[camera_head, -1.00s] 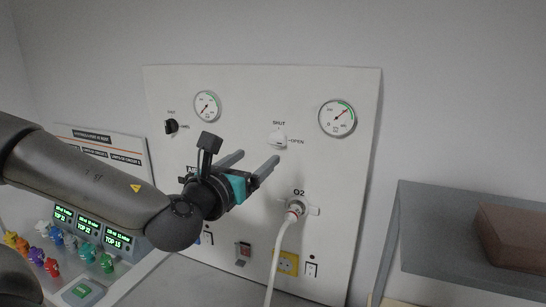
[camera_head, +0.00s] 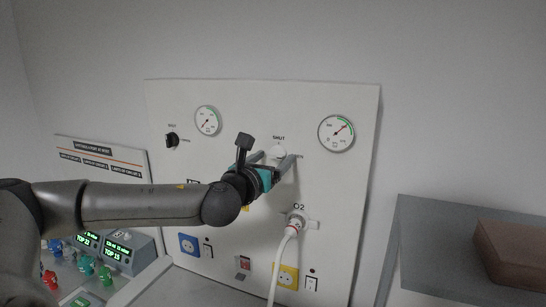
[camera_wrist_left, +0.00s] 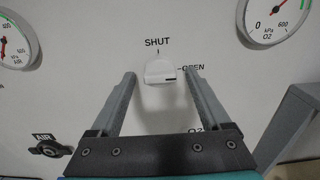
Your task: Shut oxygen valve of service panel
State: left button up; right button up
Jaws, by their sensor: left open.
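The oxygen valve is a white knob (camera_head: 278,151) on the upper part of the white service panel (camera_head: 337,210). It also shows in the left wrist view (camera_wrist_left: 160,71), with SHUT printed above it and OPEN to its right. A short dark mark sits low on the knob's right side; I cannot tell surely which way the knob points. My left gripper (camera_head: 274,157) is open in front of the panel. In the left wrist view its fingers (camera_wrist_left: 161,76) stand on either side of the knob, with visible gaps. My right gripper is not in view.
A white hose plugs into the O2 outlet (camera_head: 297,222) below the valve. An O2 gauge (camera_head: 336,133) is at upper right, an air gauge (camera_head: 208,121) and black knob (camera_head: 172,140) at left. A grey shelf with a brown box (camera_head: 512,254) stands at right.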

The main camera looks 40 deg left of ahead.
pick_arm(q)
jog(key=shift+w, duration=0.15)
grip_shut()
dwell(0.7)
